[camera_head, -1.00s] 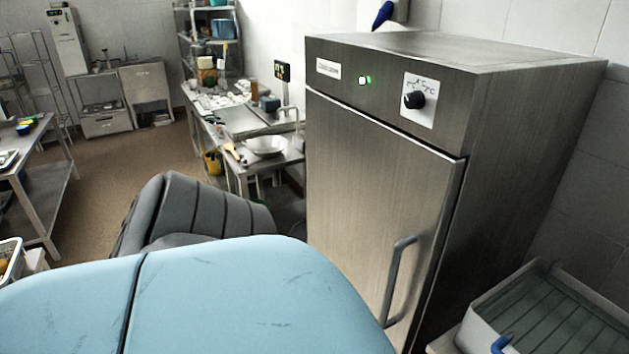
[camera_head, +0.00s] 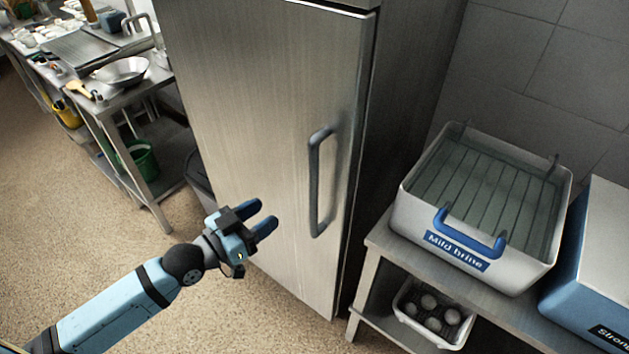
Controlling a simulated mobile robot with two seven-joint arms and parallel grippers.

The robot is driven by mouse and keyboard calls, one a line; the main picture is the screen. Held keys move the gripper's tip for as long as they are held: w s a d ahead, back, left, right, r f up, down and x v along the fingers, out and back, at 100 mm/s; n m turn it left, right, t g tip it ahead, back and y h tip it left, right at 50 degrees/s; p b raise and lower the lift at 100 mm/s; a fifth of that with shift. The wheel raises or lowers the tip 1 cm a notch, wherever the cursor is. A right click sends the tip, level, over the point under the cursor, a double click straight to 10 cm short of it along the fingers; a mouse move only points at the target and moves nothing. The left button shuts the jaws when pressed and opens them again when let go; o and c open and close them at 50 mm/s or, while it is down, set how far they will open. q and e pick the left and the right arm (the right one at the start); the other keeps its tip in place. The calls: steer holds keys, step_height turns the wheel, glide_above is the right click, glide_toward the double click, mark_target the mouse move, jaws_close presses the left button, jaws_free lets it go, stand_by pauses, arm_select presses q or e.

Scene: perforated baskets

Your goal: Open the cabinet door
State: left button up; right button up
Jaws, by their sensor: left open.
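The steel cabinet door (camera_head: 255,120) stands shut in the middle of the head view. Its grey vertical bar handle (camera_head: 316,182) is near the door's right edge. My left gripper (camera_head: 268,217) comes in from the lower left with its two blue fingers apart and nothing between them. It is in front of the door, to the left of the handle and apart from it. The fingers point right, toward the handle's lower half. The cabinet's top is out of view. My right gripper does not show.
Right of the cabinet, a steel table (camera_head: 420,262) bears a white "Mild brine" tub (camera_head: 490,273) with a blue handle and a blue-and-white box (camera_head: 590,270). A basket of round white things (camera_head: 433,313) sits below. A steel bench (camera_head: 105,100) stands left. The floor (camera_head: 75,225) before the door is clear.

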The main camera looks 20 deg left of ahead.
mark_target(310, 185)
arm_select(q)
steer(key=p+x, duration=0.1)
steer(key=x, duration=1.1)
steer(key=shift+w+d+r+p, duration=0.2)
steer(key=shift+d+r+p, duration=0.05)
steer(key=shift+d+p, duration=0.15)
steer(key=shift+w+d, duration=0.2)
steer(key=shift+w, duration=0.25)
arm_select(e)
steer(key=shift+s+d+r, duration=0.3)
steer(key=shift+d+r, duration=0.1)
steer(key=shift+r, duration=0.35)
arm_select(q)
jaws_close()
